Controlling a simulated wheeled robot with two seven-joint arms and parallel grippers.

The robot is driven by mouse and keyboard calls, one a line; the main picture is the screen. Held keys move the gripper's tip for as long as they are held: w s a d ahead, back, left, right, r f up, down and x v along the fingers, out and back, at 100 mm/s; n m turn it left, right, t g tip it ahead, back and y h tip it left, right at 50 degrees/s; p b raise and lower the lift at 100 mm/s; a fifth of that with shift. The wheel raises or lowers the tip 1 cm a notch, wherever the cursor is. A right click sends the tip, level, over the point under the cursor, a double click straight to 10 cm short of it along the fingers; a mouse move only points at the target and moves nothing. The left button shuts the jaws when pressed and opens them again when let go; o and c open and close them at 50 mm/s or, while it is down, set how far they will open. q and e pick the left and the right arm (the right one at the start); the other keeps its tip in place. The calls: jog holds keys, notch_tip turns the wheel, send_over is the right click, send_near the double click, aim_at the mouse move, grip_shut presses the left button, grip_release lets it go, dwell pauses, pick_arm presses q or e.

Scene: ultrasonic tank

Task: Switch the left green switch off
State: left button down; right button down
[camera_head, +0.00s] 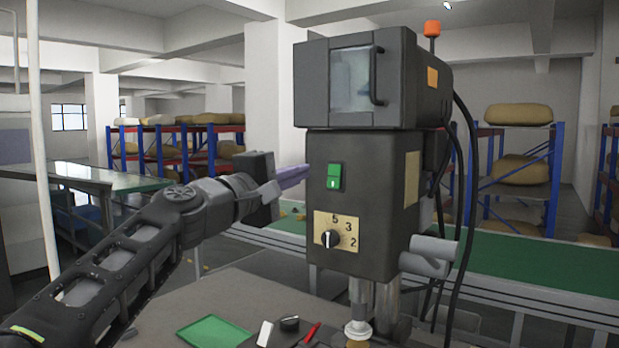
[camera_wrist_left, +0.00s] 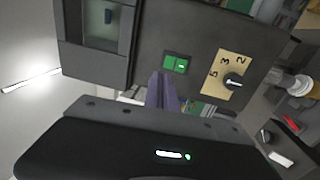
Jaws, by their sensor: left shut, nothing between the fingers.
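The green switch (camera_head: 334,177) is on the front of a dark grey machine (camera_head: 385,190), above a dial. In the left wrist view the green switch (camera_wrist_left: 175,64) shows just beyond the fingertips; one half carries a small white mark. My left gripper (camera_head: 294,176) is shut and empty, its purple fingers pointing at the machine front, left of the switch. In the left wrist view the left gripper's fingers (camera_wrist_left: 162,85) reach up close below the switch. I cannot tell whether they touch it. My right gripper is not in view.
A black dial (camera_head: 331,238) on a cream plate sits below the switch. Black cables (camera_head: 462,200) hang at the machine's right. A green conveyor (camera_head: 520,262) runs behind.

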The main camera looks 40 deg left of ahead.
pick_arm(q)
jog(key=s, duration=0.3)
jog(key=s+r, duration=0.1)
jog(key=s, duration=0.1)
jog(key=shift+s, duration=0.2)
dwell(0.4)
